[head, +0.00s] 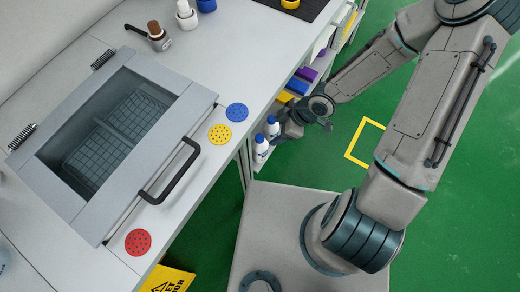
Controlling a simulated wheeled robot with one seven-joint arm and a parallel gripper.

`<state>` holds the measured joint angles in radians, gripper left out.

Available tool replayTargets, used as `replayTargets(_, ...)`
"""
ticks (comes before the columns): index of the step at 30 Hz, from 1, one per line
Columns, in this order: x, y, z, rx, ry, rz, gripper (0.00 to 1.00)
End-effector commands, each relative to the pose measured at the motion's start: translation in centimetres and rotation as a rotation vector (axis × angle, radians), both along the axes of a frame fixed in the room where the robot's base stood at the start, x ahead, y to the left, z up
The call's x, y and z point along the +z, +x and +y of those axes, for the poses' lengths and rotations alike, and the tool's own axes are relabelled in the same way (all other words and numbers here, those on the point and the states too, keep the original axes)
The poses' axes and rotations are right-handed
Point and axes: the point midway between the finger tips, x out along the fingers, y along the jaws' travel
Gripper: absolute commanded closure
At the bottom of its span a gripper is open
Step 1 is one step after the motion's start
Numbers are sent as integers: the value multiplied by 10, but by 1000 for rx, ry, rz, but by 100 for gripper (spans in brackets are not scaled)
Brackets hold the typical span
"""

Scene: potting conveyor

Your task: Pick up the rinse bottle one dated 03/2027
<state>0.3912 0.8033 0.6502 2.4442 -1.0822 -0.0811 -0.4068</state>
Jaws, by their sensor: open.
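Two white rinse bottles with blue caps stand side by side at the shelf below the counter's right edge. The nearer bottle (261,148) shows most of its side; the farther bottle (272,127) is just behind it. Their labels are too small to read, so I cannot tell which one is dated 03/2027. My gripper (287,124) is at the shelf front, just right of the farther bottle. It is open. Its fingertips are small and partly hidden, and I cannot tell whether they touch or surround a bottle.
Yellow, blue and purple boxes (306,74) fill the shelf beyond my gripper. The counter (215,75) overhangs the shelf and carries a sunken basin with a lid frame (150,72), a black handle (172,172) and coloured discs. The green floor (330,155) to the right is clear, with a yellow marked square.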

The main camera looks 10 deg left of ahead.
Motion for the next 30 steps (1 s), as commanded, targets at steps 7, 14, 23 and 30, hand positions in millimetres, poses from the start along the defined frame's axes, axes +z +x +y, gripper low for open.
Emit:
replayTargets(7,-35,0,18,3,-3,-2,33)
replayTargets(14,-57,0,31,1,-4,0,33)
replayTargets(23,-68,1,40,-1,-3,0,33)
replayTargets(30,-91,2,59,1,-4,-1,33)
